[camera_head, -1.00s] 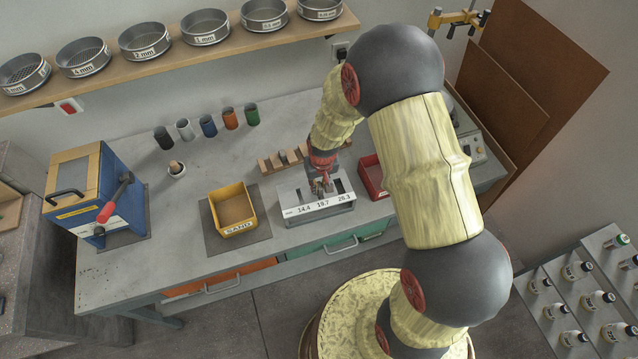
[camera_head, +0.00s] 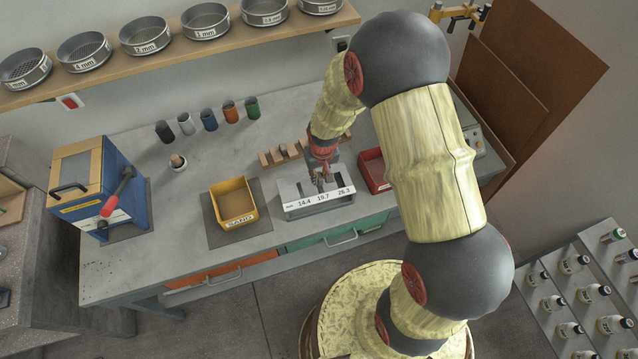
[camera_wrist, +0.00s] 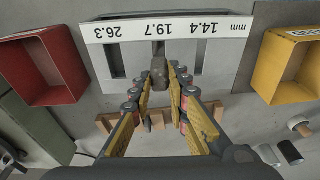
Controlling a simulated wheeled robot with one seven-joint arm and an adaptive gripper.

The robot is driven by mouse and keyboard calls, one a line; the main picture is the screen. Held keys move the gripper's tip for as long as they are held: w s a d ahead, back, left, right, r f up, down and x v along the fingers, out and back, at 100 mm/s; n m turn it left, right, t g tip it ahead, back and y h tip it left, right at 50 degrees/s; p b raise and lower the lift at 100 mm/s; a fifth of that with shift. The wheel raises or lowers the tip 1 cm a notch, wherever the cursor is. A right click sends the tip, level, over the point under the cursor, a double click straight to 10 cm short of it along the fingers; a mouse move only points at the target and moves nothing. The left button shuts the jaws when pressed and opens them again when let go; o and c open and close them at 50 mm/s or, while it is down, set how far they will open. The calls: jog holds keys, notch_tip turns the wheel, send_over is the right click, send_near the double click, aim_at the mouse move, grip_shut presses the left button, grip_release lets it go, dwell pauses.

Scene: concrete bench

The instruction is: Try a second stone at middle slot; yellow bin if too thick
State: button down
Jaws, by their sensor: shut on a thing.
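My gripper (camera_wrist: 160,77) is shut on a dark grey stone (camera_wrist: 159,70), which sits between the fingertips. The slot gauge (camera_wrist: 225,75) is a grey box with three slots and a white label reading 14.4, 19.7 and 26.3 mm. In the wrist view the stone lines up with the middle slot, 19.7. I cannot tell whether its lower end is inside the slot. In the head view my gripper (camera_head: 322,180) is over the gauge (camera_head: 290,190), and the stone is hard to make out. The yellow bin (camera_head: 238,221), labelled SAND, stands left of the gauge.
A red bin (camera_head: 374,180) stands right of the gauge. A wooden rack (camera_head: 266,159) with stones is behind it. Several coloured cups (camera_head: 208,121) and a blue machine (camera_head: 132,205) are farther left. Bare bench lies between the machine and the yellow bin.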

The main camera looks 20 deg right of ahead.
aim_at(319, 174)
jog(key=shift+r+p, duration=1.4)
jog(key=shift+r, duration=1)
jog(key=shift+f, duration=0.1)
